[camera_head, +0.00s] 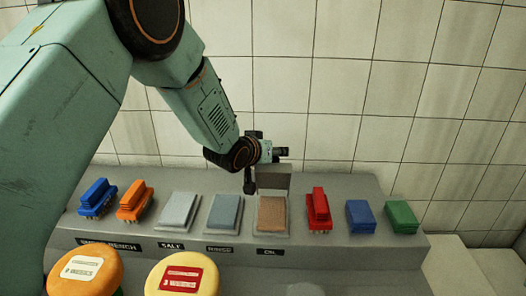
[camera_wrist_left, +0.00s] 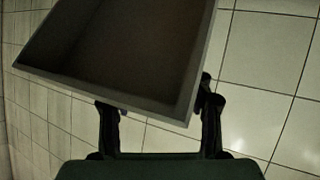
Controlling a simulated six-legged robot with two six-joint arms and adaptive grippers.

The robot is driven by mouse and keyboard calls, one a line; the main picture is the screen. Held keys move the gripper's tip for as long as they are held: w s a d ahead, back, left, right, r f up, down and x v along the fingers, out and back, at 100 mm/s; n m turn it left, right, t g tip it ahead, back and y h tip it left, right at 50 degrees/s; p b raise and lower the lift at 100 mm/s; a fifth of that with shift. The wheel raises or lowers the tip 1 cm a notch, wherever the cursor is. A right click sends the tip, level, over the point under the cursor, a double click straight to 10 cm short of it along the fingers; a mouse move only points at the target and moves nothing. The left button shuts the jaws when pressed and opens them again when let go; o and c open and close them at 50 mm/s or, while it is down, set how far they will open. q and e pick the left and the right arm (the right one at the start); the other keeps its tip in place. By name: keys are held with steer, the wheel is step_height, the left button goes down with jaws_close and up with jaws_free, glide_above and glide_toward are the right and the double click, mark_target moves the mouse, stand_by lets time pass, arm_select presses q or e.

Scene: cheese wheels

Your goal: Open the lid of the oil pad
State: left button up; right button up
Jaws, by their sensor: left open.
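The oil pad (camera_head: 272,216) is a brown pad in a grey frame, above a black "OIL" label (camera_head: 271,252). It is uncovered. Its grey lid (camera_head: 275,177) stands raised at the pad's back edge, tilted up from the frame. My left gripper (camera_head: 251,180) is at the lid's left and upper side, with a dark finger hanging beside it. In the left wrist view the lid (camera_wrist_left: 120,45) shows its hollow inside and rim. The two fingers of the open gripper (camera_wrist_left: 157,105) stand apart near that rim; contact is unclear. My right gripper is out of view.
Grey-blue pads (camera_head: 225,213) and (camera_head: 180,210) lie left of the oil pad. A red brush (camera_head: 318,208), blue block (camera_head: 361,216) and green block (camera_head: 401,217) stand right. Blue (camera_head: 97,198) and orange brushes (camera_head: 134,202) stand left. Cheese wheels (camera_head: 182,276) are in front.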

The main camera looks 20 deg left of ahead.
arm_select(q)
steer(key=v, duration=1.1)
steer(key=shift+s+r, duration=0.15)
steer(key=shift+s, duration=0.05)
steer(key=shift+c, duration=0.2)
